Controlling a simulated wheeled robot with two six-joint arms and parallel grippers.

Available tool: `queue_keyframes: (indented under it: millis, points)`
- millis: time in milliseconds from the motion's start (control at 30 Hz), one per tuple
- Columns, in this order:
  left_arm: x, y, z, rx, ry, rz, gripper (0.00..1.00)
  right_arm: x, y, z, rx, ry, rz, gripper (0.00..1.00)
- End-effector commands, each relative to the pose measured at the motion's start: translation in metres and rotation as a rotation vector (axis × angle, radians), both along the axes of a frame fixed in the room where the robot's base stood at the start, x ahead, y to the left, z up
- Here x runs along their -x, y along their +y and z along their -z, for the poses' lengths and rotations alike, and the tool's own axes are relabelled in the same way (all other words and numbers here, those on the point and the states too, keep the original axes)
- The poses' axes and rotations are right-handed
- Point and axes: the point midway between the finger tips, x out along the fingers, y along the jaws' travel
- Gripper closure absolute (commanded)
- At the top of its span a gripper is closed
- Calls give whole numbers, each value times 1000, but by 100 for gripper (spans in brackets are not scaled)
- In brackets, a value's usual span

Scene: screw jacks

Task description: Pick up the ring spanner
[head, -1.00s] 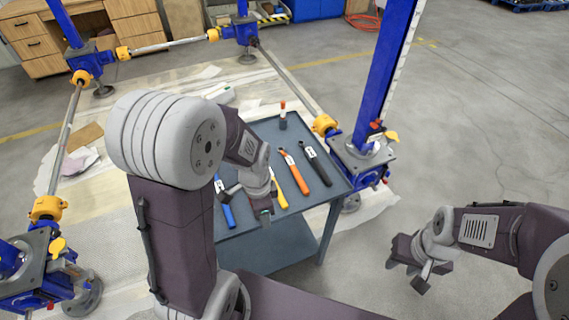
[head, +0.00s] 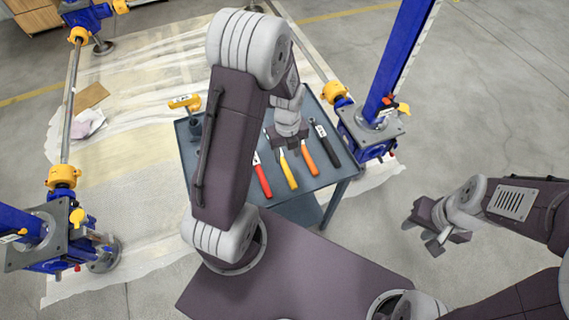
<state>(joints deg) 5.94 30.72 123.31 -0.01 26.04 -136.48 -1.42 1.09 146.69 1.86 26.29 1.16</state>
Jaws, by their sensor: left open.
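Several handled tools lie side by side on the grey table. They are a red-handled one (head: 262,178), a yellow-handled one (head: 288,172), an orange-handled one (head: 310,160) and a black-handled one (head: 328,146). I cannot tell which is the ring spanner, as the tool heads are small or partly hidden. My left gripper (head: 291,148) is open, over the table around the far parts of the yellow and orange tools. I see no tool lifted. My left arm hides part of the table. My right gripper (head: 438,242) is off the table to the right, over bare floor.
The grey table (head: 320,185) also bears a yellow-topped tool (head: 186,102) at its left. Blue screw jacks stand close by at right (head: 365,130) and at left (head: 50,235), joined by shafts. A pale sheet covers the floor at left. The right floor is clear.

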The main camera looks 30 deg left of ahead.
Motion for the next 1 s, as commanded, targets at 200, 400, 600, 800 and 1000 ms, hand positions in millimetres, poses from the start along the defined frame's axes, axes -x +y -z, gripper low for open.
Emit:
queue_keyframes:
  millis: [200,400,600,800,1000]
  points:
    - [2,10,31,0,4,-3,53,0,0,6,0,0,0,64]
    - [1,10,51,0,0,-1,53,0,0,9,0,0,0,64]
    - [0,10,51,0,-1,-1,55,0,0,8,0,0,0,64]
    - [1,10,51,0,-1,-1,100,0,0,8,0,0,0,64]
    - [0,9,51,0,-1,-1,100,0,0,8,0,0,0,64]
